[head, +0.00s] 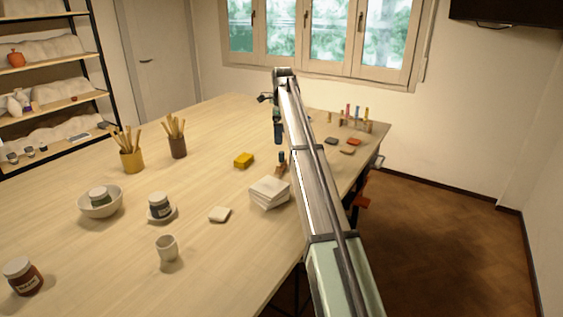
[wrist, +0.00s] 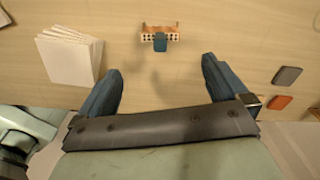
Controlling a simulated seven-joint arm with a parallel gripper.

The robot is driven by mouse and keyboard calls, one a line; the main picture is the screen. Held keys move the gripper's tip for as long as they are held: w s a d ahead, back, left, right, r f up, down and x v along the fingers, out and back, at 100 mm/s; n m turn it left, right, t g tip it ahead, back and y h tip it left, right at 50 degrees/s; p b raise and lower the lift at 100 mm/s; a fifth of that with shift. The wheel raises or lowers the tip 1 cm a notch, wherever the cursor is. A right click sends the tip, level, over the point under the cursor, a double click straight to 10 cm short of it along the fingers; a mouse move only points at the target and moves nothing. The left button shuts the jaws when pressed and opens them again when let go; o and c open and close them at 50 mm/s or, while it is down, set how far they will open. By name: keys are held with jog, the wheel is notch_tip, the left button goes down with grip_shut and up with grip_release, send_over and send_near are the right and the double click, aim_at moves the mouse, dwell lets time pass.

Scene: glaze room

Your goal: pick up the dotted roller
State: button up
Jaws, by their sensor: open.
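The dotted roller (wrist: 160,34) lies on the table near the top middle of the wrist view. The roller is not between the fingers. In the head view my gripper (head: 278,130) hangs above the table, beyond the roller in the picture.
A stack of white tiles (wrist: 70,55) stands left of the roller; the stack (head: 268,193) also shows in the head view. Grey (wrist: 288,75) and orange (wrist: 280,102) pieces lie at right. Bare tabletop surrounds the roller.

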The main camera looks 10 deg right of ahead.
aim_at(282, 161)
jog(key=shift+m, duration=0.8)
jog(key=shift+f, duration=0.3)
notch_tip(282, 161, down, 7)
jog(key=shift+s+f, duration=0.1)
jog(key=shift+w+a+f, duration=0.1)
jog(key=shift+f, duration=1.45)
jog(key=shift+w+a+f, duration=0.1)
jog(key=shift+f, duration=1.4)
jog(key=c, duration=1.1)
